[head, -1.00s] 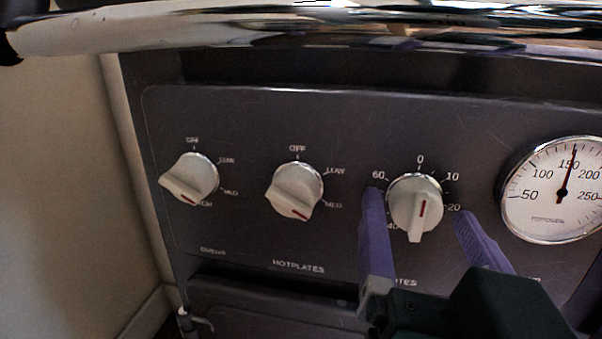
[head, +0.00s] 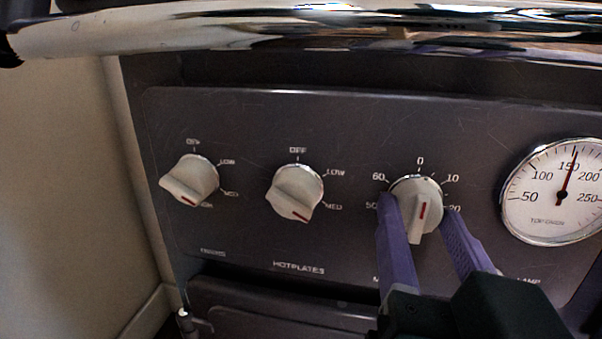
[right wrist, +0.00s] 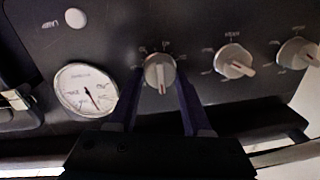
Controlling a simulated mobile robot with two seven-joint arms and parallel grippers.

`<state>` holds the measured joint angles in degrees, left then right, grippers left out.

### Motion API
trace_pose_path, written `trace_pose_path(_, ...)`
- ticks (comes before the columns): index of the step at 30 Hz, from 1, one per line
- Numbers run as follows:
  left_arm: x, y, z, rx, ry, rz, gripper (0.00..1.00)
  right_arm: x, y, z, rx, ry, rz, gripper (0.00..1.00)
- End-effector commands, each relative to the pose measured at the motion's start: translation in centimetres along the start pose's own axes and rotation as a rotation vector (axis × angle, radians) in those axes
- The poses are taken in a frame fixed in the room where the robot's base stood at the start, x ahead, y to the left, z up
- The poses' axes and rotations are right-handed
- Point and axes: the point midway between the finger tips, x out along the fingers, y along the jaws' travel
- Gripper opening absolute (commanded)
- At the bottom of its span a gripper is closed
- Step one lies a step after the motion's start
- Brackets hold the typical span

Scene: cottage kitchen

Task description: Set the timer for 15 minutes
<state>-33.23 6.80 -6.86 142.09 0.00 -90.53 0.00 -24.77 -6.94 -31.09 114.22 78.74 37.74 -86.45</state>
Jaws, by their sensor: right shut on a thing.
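The timer knob (head: 420,190) is a cream dial with a red line on its grip, set in a dark panel. Numbers 0, 10, 20, 50 and 60 show around it; the lower ones are hidden by my fingers. The red line slants slightly, its top leaning right of upright. My right gripper (head: 416,214) has purple fingers shut on the knob from its left and right sides. In the right wrist view the timer knob (right wrist: 160,72) sits between the fingers (right wrist: 158,90). My left gripper is not in view.
Two similar hotplate knobs (head: 295,192) and (head: 190,180) sit to the left. A round white gauge (head: 553,190) is close on the right. A chrome rail (head: 300,28) runs across the top, in front of the panel.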

Motion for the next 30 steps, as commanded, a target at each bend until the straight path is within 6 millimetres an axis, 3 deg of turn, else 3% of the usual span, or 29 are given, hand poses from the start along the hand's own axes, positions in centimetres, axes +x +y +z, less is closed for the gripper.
trace_pose_path(11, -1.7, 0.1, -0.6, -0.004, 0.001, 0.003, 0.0, 0.0, 0.0, -0.1, 0.211, 0.01, -0.004, 0.0)
trace_pose_path(30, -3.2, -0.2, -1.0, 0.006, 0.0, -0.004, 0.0, 0.0, 0.0, 0.2, 0.816, 0.047, -0.01, 0.0)
